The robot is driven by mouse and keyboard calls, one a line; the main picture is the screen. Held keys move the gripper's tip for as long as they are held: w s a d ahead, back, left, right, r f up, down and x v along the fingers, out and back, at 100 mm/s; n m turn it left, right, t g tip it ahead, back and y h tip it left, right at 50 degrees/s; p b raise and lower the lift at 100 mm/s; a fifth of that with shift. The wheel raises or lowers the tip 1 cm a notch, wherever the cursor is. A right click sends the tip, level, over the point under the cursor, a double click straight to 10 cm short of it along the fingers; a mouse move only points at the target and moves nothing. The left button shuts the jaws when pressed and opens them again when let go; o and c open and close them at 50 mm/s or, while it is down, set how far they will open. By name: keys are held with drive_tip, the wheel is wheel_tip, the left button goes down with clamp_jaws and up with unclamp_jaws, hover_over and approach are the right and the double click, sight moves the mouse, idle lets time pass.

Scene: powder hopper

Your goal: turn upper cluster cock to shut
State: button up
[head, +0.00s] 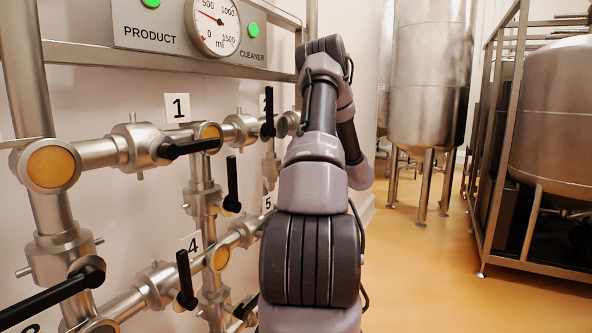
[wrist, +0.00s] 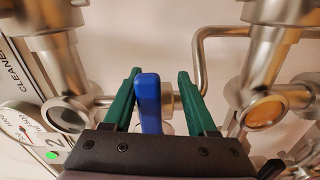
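In the wrist view my gripper (wrist: 158,85) is open, with its two green fingers on either side of a blue handle (wrist: 148,102). The handle stands nearer the left finger, and a clear gap shows on its right. The cock body under the handle is mostly hidden by my gripper, and I cannot tell for certain which cock it belongs to. In the head view my own arm hides the gripper and the blue handle. Black-handled cocks show there: one beside label 1 (head: 187,148) lies nearly level, and one by label 2 (head: 268,112) points up and down.
A gauge (head: 213,26) and a PRODUCT/CLEANER panel (head: 150,40) with green lamps are above the pipes. A thin bent pipe (wrist: 200,62) and round pipe ends (wrist: 265,112) lie near my fingers. Steel tanks (head: 425,80) stand at right; the floor (head: 430,270) between is clear.

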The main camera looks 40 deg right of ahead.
drive_tip(key=v, duration=1)
drive_tip(key=shift+s+d, duration=0.15)
drive_tip(key=shift+s, duration=0.2)
idle(0.3)
